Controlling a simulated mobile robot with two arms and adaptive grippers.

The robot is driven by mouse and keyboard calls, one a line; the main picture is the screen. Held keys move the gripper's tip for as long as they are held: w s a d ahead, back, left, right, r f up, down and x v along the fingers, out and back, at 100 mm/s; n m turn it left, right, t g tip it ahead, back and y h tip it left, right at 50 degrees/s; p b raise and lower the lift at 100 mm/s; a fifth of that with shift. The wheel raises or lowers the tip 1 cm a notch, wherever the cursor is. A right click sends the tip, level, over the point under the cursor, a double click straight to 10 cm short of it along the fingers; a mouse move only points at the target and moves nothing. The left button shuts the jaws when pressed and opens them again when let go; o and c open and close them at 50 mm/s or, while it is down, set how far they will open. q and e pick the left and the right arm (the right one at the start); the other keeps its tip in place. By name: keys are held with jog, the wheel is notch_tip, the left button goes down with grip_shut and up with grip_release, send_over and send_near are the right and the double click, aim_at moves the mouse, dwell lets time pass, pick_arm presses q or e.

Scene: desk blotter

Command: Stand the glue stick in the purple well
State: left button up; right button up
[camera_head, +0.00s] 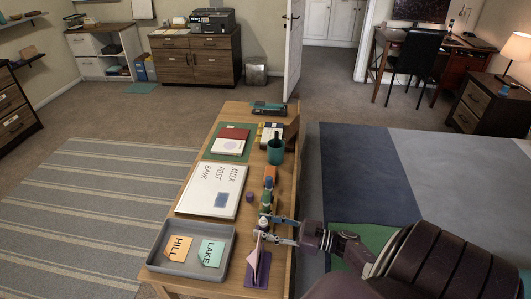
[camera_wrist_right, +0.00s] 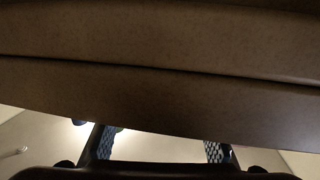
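My right gripper (camera_head: 262,226) reaches in from the right over the table's right edge. Its two fingers are apart, on either side of a small white-topped piece (camera_head: 263,222) that may be the glue stick; contact cannot be told. In the right wrist view the fingers (camera_wrist_right: 160,148) also stand apart, below a brown surface that fills the upper part. A row of small coloured pieces, orange (camera_head: 268,182), blue and green, runs behind the gripper; the purple well cannot be made out surely there. A short purple cylinder (camera_head: 249,197) stands left of the row. My left gripper is out of view.
A grey tray (camera_head: 228,238) holds the HILL and LAKE cards. A purple stand (camera_head: 261,281) with an upright piece is at the front right. A white board (camera_head: 185,203), a teal mug (camera_head: 275,151), books (camera_head: 231,134) and a stapler-like item (camera_head: 268,108) lie further back.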

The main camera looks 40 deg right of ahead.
jog(key=v, duration=1.2)
jog(key=shift+r, duration=0.1)
